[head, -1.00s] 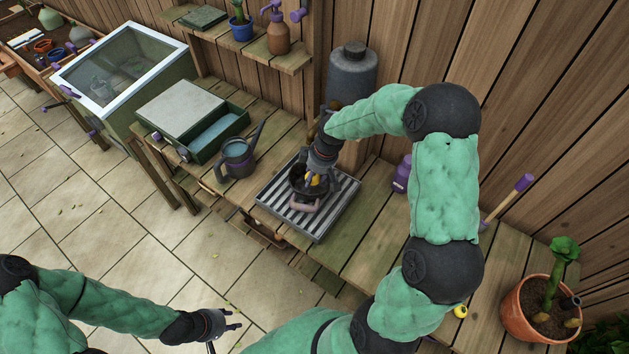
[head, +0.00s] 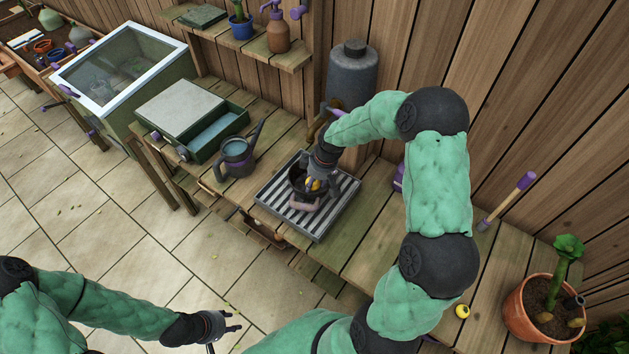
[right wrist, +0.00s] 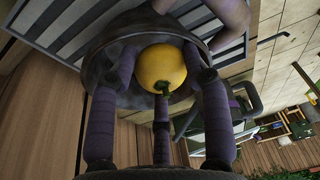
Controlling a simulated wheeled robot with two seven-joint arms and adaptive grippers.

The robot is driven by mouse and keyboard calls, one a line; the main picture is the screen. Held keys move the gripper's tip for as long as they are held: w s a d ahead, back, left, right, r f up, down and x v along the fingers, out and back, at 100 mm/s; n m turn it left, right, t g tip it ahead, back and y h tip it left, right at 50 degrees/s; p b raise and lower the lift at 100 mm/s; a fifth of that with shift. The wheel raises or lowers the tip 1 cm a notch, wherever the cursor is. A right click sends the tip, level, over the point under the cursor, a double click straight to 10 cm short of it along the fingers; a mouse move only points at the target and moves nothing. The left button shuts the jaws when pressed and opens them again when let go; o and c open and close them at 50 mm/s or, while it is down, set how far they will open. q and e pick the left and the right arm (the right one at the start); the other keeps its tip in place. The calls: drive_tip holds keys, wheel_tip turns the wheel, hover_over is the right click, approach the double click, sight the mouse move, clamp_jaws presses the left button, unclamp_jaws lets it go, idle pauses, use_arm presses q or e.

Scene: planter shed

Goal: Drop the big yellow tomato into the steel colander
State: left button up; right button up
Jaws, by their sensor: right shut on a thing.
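The big yellow tomato (right wrist: 162,68) sits between the purple fingers of my right gripper (right wrist: 160,95), which is shut on it. My left gripper (head: 222,324) is open and empty over the paved floor.
The slatted metal tray (head: 338,203) lies on the wooden bench. A watering can (head: 236,160) and a green box (head: 215,140) stand to its left. A grey tank (head: 352,75) stands behind. A small yellow thing (head: 462,311) and a potted plant (head: 540,310) are at the right.

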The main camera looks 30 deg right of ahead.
drive_tip(key=o, duration=0.6)
drive_tip(key=shift+s+a+f, duration=0.15)
drive_tip(key=shift+s+f, duration=0.1)
drive_tip(key=shift+f, duration=0.15)
drive_tip(key=shift+w+f, duration=0.1)
drive_tip(key=shift+r, duration=0.3)
drive_tip(key=p+v, duration=0.1)
drive_tip(key=v, duration=0.5)
drive_tip(key=p+v, duration=0.1)
drive_tip(key=v, duration=0.6)
drive_tip(key=shift+w+p, duration=0.25)
drive_tip(key=shift+p, duration=0.1)
